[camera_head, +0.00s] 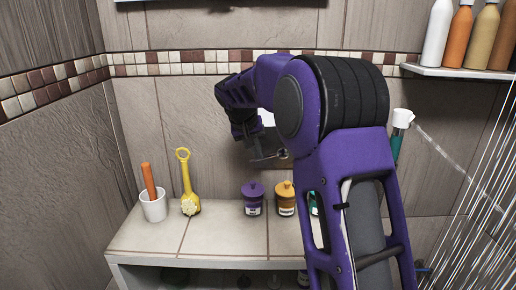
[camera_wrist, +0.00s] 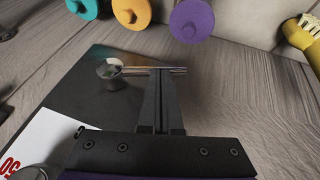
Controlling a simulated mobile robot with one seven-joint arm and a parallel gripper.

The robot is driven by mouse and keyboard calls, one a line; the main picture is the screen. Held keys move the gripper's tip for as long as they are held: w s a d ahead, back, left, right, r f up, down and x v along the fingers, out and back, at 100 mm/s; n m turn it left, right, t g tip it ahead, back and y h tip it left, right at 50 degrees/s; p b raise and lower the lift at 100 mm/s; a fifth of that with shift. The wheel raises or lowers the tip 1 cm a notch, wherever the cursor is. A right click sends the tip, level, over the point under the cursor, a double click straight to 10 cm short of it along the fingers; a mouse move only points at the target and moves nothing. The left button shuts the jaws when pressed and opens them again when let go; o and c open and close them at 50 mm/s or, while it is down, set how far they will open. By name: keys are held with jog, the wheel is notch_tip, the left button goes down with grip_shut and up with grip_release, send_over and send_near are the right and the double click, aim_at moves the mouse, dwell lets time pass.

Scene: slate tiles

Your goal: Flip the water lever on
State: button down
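A shiny metal lever, a round knob (camera_wrist: 109,70) with a thin rod, shows in the wrist view in front of a dark panel (camera_wrist: 110,100). The same lever shows small in the head view (camera_head: 270,155), on the back wall. My gripper (camera_wrist: 160,72) points at the rod, with its fingers side by side and no clear gap between them. The fingertips overlap the rod in the picture; I cannot tell whether they touch it. In the head view my gripper (camera_head: 252,150) is partly in view just left of the lever, and my arm hides part of the wall.
White streaks like falling water (camera_head: 490,205) fill the right side. A hand shower (camera_head: 402,118) is on the wall. A tiled ledge (camera_head: 225,228) below holds a white cup (camera_head: 154,208), a yellow brush (camera_head: 188,190), a purple jar (camera_head: 253,203) and an orange jar (camera_head: 286,203). Bottles stand on a shelf (camera_head: 450,72).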

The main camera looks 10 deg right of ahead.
jog(key=shift+a+f+n+h+b, duration=0.3)
jog(key=shift+a+f+h, duration=0.05)
jog(key=shift+f+h, duration=0.55)
jog(key=f+h, duration=0.1)
jog(key=f+h+b, duration=0.1)
jog(key=h, duration=0.1)
jog(key=shift+d+f+n+g+b, duration=0.2)
jog(key=shift+n+g+b, duration=0.1)
jog(key=shift+n, duration=0.1)
jog(key=shift+d+f+n+h+b, duration=0.3)
jog(key=shift+f+h+b, duration=0.3)
jog(key=shift+h, duration=0.6)
jog(key=shift+s+d+f+h+b, duration=0.1)
jog(key=shift+d+f+h+b, duration=0.3)
jog(key=shift+h, duration=0.4)
jog(key=shift+f, duration=0.1)
jog(key=p+v, duration=0.2)
jog(key=v, duration=1.5)
jog(key=shift+a, duration=0.25)
